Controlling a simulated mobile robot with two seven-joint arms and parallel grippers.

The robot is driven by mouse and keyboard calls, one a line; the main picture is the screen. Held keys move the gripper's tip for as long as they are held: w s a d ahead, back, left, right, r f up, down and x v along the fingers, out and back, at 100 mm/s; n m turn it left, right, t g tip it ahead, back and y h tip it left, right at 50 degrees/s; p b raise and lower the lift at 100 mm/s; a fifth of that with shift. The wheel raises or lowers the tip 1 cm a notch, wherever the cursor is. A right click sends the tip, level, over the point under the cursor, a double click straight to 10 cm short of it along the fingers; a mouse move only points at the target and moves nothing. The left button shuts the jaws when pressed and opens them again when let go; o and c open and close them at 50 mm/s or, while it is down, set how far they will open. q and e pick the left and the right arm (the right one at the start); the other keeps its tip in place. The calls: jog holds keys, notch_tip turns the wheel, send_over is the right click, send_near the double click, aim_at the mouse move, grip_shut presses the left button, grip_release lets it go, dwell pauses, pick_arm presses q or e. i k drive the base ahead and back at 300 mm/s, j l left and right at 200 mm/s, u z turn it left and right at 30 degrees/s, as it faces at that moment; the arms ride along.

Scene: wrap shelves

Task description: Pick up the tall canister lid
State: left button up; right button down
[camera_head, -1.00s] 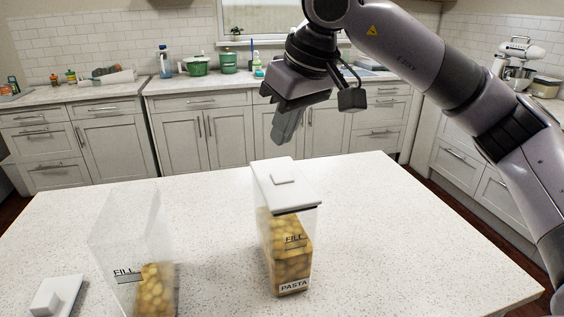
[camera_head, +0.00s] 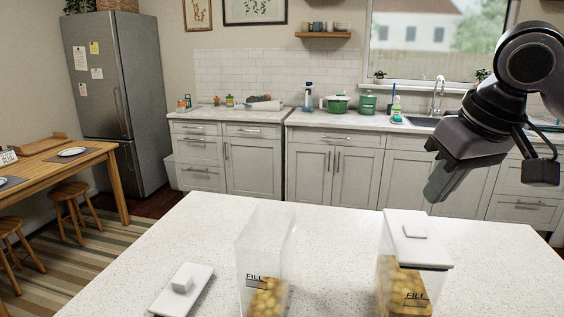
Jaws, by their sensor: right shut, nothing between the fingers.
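A white lid (camera_head: 197,297) with a square knob lies on the island top at the lower left. Right of it stands a clear open canister (camera_head: 266,249) marked FILL, with round yellowish pasta inside; its bottom is cut off by the frame. A second clear canister (camera_head: 386,270) with similar contents stands further right and has a white lid (camera_head: 416,238) on top. My right gripper (camera_head: 435,190) is shut and empty, in the air above and right of the lidded canister. My left gripper is not in view.
The white speckled island top (camera_head: 208,230) is clear around the canisters. Behind it are a counter (camera_head: 352,120) with a green pot (camera_head: 337,104) and a sink. A wooden table (camera_head: 60,163) with stools and a fridge (camera_head: 118,100) stand at the left.

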aim_at(169, 303)
jog(key=k, duration=0.9)
